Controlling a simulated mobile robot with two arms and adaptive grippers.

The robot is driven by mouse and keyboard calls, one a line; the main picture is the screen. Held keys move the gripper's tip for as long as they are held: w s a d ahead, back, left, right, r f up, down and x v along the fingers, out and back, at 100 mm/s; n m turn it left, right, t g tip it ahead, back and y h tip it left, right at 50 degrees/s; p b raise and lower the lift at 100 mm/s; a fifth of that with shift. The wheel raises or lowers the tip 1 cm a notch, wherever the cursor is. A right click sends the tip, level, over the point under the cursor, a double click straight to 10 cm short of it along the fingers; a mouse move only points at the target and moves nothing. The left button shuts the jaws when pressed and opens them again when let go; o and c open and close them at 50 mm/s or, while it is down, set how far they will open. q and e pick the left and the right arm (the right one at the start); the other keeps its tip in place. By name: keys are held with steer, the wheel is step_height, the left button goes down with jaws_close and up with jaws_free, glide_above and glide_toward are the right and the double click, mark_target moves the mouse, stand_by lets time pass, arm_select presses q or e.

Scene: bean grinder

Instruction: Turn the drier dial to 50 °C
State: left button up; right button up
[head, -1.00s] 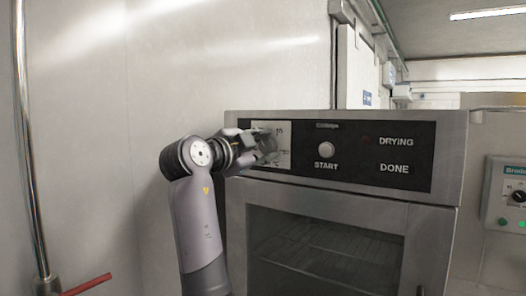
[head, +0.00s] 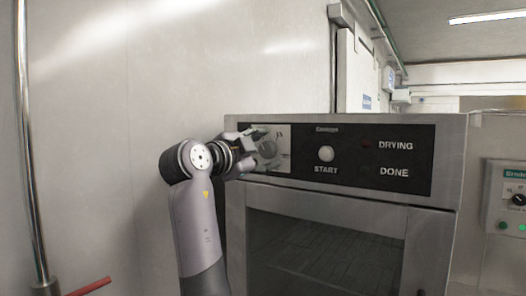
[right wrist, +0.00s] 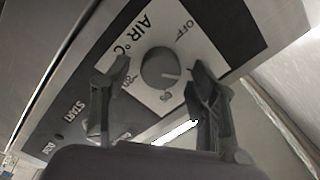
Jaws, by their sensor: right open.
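The drier dial (head: 267,149) is a round grey knob on a white plate at the left end of the drier's black panel. In the right wrist view the dial (right wrist: 160,68) sits between the fingers, with a pale mark at its lower right edge. Around it are printed OFF, AIR °C and numbers, one apparently 50 just below the knob. My right gripper (right wrist: 156,78) is open, its fingers on either side of the dial, with visible gaps to the knob. In the head view the right gripper (head: 252,143) partly covers the dial. My left gripper is not in view.
The drier (head: 455,190) has a white START button (head: 326,153) right of the dial, and DRYING and DONE labels. Its glass door is below. A wall stands close at the left. A grey control box (head: 507,196) is at the far right.

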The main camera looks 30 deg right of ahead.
steer(key=v, duration=1.2)
steer(key=shift+f, duration=0.1)
